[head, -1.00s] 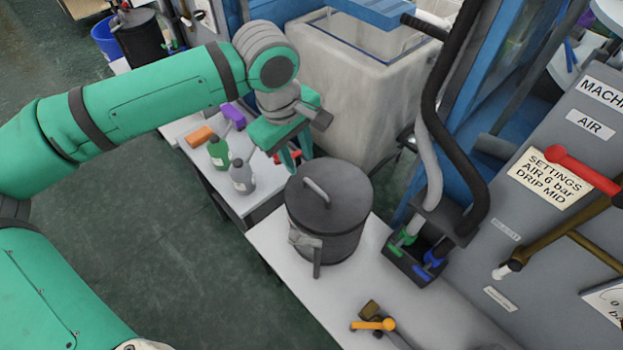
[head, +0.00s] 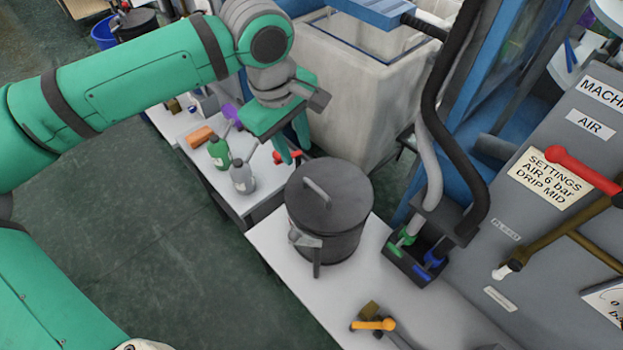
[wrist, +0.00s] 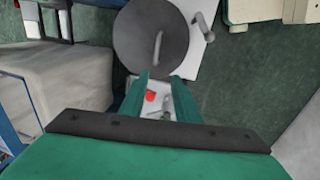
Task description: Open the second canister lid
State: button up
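A dark grey canister (head: 335,237) stands upright on the white bench, with its round lid (head: 345,188) lying flat on top. The lid has a grey bar handle (head: 317,193), and a lever clamp (head: 305,240) sits on the canister's front side. In the wrist view the lid (wrist: 135,45) is at the top, beyond the fingers. My gripper (head: 292,147) is open and empty, above and behind the canister to its left. The wrist view shows a gap between its fingers (wrist: 160,80). Another dark canister (head: 137,25) at the upper left is partly hidden by my arm.
Green (head: 218,152) and grey (head: 243,178) bottles stand left of the canister. A red-handled object (head: 287,157) lies near my fingers. A black caddy (head: 412,260) and hoses stand right. An orange-handled valve (head: 373,325) lies in front. A large pale bin (head: 350,110) is behind.

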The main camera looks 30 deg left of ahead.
notch_tip(320, 180, up, 8)
jog(key=s, duration=0.1)
jog(key=shift+s+a, duration=0.2)
jog(key=shift+s, duration=0.05)
